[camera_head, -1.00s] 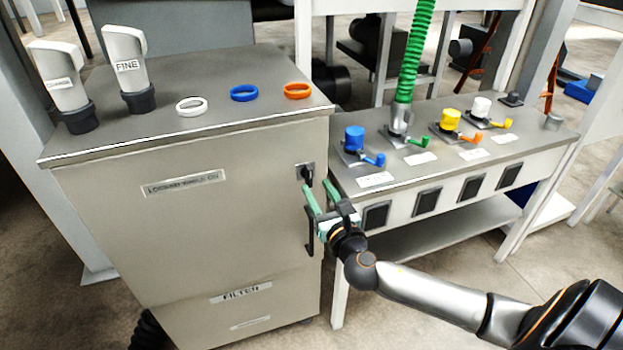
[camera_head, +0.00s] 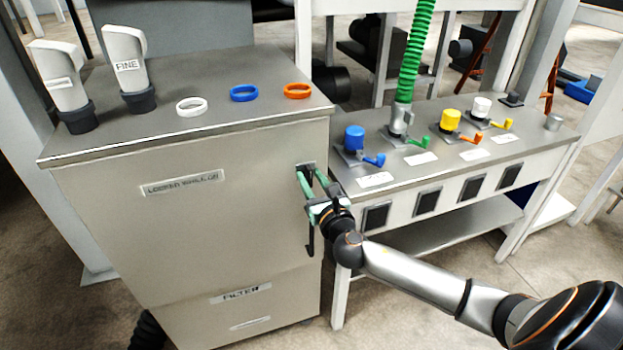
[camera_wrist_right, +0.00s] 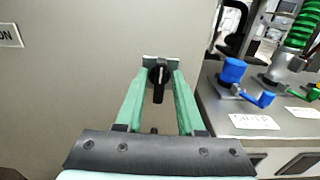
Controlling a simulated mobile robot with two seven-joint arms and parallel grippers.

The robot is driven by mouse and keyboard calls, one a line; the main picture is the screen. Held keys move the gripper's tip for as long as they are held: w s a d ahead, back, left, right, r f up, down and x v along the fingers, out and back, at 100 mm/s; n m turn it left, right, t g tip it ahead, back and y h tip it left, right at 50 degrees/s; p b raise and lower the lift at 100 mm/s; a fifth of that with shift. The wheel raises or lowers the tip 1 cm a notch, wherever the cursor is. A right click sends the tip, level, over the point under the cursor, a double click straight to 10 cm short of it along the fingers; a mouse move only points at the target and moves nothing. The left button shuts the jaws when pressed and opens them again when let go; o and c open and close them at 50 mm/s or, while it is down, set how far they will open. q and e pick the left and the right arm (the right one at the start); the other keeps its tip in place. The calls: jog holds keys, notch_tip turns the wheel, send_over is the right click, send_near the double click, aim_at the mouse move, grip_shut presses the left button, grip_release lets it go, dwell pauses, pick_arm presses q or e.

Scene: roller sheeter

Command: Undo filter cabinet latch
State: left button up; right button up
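The filter cabinet (camera_head: 190,230) is a grey metal box on the left of the head view. Its latch is a small black turn handle, seen in the right wrist view (camera_wrist_right: 158,78) on a plate near the cabinet's right edge, hanging roughly downward. My right gripper (camera_head: 310,177) is at the latch with its green fingers open. In the wrist view the fingers (camera_wrist_right: 158,85) stand on either side of the latch with visible gaps. A black pull handle (camera_head: 311,240) is below, partly hidden by the gripper. My left gripper is not in view.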

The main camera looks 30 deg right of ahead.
grip_shut()
jog(key=shift+m, duration=0.4)
jog(key=m, duration=0.3)
jog(key=shift+d+m, duration=0.1)
jog(key=shift+m, duration=0.3)
jog(key=m, duration=0.4)
jog(key=shift+d+m, duration=0.1)
jog(key=shift+m, duration=0.2)
jog(key=m, duration=0.8)
jog(key=shift+d+f+m, duration=0.1)
jog(key=shift+f+m, duration=0.15)
jog(key=shift+m, duration=0.05)
